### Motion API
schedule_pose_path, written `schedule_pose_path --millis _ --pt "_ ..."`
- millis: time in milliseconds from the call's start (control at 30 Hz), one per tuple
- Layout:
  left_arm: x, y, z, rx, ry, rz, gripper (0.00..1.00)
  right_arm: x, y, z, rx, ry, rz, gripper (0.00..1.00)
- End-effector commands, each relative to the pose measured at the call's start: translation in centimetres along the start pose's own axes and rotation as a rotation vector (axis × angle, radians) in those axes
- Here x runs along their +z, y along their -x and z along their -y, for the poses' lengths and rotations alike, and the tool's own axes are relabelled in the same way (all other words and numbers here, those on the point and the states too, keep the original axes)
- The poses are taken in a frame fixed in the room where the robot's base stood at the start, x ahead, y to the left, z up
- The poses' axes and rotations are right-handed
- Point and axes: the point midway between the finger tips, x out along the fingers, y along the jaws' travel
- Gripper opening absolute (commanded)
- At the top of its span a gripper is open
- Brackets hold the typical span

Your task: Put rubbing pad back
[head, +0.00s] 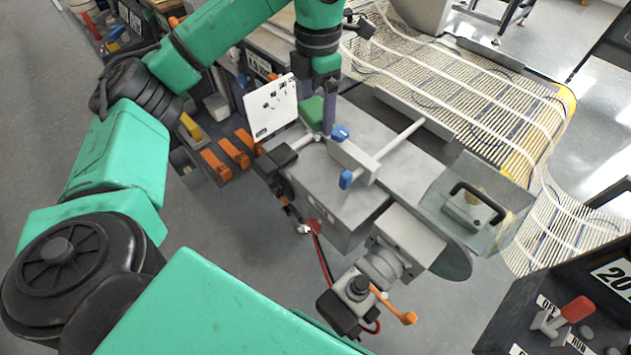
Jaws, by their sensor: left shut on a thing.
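My left gripper (328,98) reaches down from the top centre, over the far side of the grey machine. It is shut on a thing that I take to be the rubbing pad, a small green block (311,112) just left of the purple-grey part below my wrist. The exact contact between fingers and block is too small to make out. A white board with dark marks (270,106) stands just left of the block. My right gripper is not in view.
The grey machine top (375,140) carries a metal bar and blue knobs (346,179). A black-handled metal block (470,208) sits in a tray (436,196) to the right. Orange clamps (217,165) line the left side. Mesh (450,75) runs behind; a control box (560,310) stands front right.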

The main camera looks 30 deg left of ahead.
Motion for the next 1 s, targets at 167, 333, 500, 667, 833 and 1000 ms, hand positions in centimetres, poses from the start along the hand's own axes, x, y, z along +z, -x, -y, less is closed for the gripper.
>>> schedule_pose_path --millis 167,333,500,667,833,1000 --pt "-0.1 0.7 -0.3 -0.007 0.227 0.004 0.35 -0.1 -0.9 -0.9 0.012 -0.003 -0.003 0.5" --pt "-0.1 -4.4 -0.2 -0.012 0.235 -0.001 0.35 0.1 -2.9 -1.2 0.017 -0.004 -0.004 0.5" --pt "-0.1 -10.0 -0.1 -0.012 0.235 -0.001 0.35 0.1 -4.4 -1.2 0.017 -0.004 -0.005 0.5" --pt "-0.1 -13.6 -0.2 -0.008 0.236 0.001 0.35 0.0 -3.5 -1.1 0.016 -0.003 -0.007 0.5" --pt "-0.1 -16.1 -0.2 -0.008 0.235 0.002 0.35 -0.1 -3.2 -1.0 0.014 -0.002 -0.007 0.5" --pt "0.0 -18.6 -0.2 -0.007 0.235 0.004 0.35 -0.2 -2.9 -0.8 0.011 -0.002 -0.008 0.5"
